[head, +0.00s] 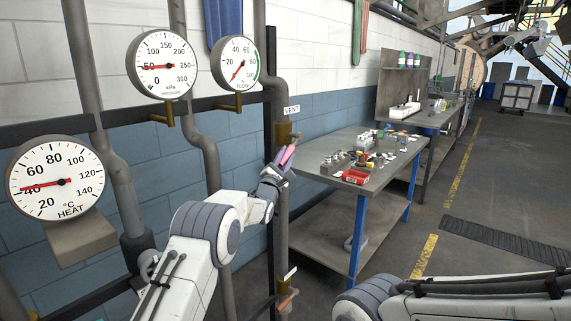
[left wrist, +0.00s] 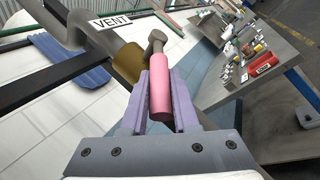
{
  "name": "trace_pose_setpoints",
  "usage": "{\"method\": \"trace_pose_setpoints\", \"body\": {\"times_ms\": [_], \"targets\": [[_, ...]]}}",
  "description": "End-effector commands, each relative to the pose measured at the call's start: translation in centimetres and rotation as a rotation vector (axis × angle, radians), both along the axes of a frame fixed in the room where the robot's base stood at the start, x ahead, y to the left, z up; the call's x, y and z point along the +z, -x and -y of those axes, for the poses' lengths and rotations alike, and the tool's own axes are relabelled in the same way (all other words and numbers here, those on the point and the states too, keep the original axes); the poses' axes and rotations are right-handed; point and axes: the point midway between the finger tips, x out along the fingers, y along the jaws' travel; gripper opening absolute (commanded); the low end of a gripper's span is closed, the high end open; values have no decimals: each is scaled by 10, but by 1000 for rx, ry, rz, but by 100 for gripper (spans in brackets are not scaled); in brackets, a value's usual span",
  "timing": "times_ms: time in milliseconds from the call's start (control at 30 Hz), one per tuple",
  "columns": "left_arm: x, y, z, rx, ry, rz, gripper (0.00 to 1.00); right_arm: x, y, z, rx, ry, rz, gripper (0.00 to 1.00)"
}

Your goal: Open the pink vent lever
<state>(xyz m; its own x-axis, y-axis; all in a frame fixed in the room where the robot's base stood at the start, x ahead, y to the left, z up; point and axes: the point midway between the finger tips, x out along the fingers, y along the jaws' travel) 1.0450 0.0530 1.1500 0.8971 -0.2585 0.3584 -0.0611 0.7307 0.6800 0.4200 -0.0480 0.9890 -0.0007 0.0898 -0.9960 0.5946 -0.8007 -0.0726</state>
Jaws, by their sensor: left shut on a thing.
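The pink vent lever (left wrist: 161,92) lies between the two purple fingers of my left gripper (left wrist: 160,100) in the left wrist view. The fingers are shut on it. Its grey stem joins a brass valve body (left wrist: 129,62) beside a white VENT label (left wrist: 112,22). In the head view the pink lever (head: 287,155) shows at the tip of my left gripper (head: 277,170), just below the brass valve (head: 283,133) and the VENT label (head: 292,109). The lever slants there. My right arm shows at the lower right, but its gripper is out of view.
Pressure (head: 161,64), flow (head: 235,63) and heat (head: 55,178) gauges stand at left with grey pipes. A workbench (head: 318,171) with small parts and a red bin (head: 355,177) is close on the right. A lower label and orange-brown handle (head: 287,300) sit on the pipe.

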Motion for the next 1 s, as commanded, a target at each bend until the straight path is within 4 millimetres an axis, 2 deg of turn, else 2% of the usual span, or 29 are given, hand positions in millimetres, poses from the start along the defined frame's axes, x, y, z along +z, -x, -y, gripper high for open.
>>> {"method": "trace_pose_setpoints", "body": {"times_ms": [433, 467, 500, 533, 1000], "targets": [[-2, 0, 1, -2, 5, 3, 0, -2, 0, 0, 0, 0, 0, 72], [-2, 0, 1, -2, 5, 3, 36, -2, 0, 0, 0, 0, 0, 72], [-2, 0, 1, -2, 5, 3, 51, -2, 0, 0, 0, 0, 0, 72], [-2, 0, 1, -2, 5, 3, 58, -2, 0, 0, 0, 0, 0, 72], [-5, 6, -1, 0, 4, 2, 58, -6, 0, 0, 0, 0, 0, 72]]}}
